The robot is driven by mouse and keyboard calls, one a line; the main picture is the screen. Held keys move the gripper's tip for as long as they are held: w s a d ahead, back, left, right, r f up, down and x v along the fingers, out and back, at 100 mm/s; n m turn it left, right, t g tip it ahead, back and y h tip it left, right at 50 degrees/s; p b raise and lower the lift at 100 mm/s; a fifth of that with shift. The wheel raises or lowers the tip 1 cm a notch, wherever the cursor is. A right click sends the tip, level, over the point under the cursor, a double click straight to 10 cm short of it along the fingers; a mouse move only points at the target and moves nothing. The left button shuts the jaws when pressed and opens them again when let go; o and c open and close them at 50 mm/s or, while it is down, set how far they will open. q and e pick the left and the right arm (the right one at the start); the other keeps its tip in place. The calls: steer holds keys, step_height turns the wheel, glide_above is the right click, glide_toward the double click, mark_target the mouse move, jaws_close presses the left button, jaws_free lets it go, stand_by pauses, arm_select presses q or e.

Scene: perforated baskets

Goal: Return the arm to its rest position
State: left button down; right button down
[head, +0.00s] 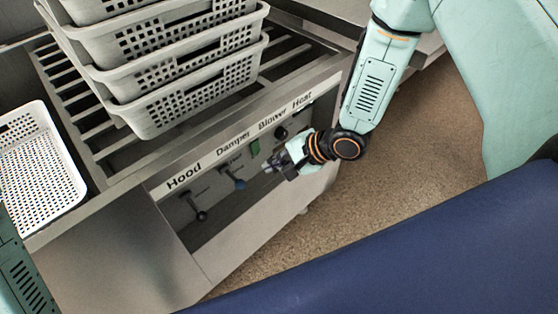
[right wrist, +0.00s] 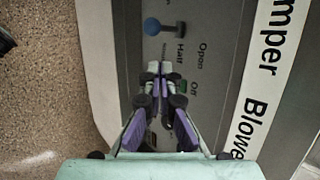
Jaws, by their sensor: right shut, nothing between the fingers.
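My right arm comes in from the upper right in the head view. Its gripper (head: 270,167) is in front of the control panel (head: 215,205), close to the blue damper knob (head: 240,184). In the right wrist view, the fingers (right wrist: 160,72) are shut with nothing between them, and the blue knob (right wrist: 151,25) shows beyond their tips. I cannot tell whether the fingers touch the panel. My left gripper is out of view; only a piece of my left arm shows at the lower left edge of the head view.
The panel carries a black hood knob (head: 202,216), a green switch (head: 254,147) and a black knob (head: 281,133). Stacked perforated baskets (head: 190,99) stand on the slatted metal top. A separate white basket (head: 72,168) lies at left. Speckled floor (head: 408,150) is clear right of the cabinet.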

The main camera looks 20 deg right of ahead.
steer(key=shift+v, duration=1.1)
steer(key=s+d+f+n+g+h, duration=0.1)
steer(key=s+f+n+g+h, duration=0.1)
steer(key=s, duration=0.7)
steer(key=s+d+f+n+g+h, duration=0.2)
steer(key=s+f+n, duration=0.3)
steer(key=s, duration=0.5)
steer(key=s+d+f+n+g+h, duration=0.2)
steer(key=s+f+n, duration=0.1)
steer(key=s, duration=0.6)
steer(key=shift+s+f+n+h, duration=0.15)
steer(key=shift+s+n+h, duration=0.25)
steer(key=shift+n, duration=0.5)
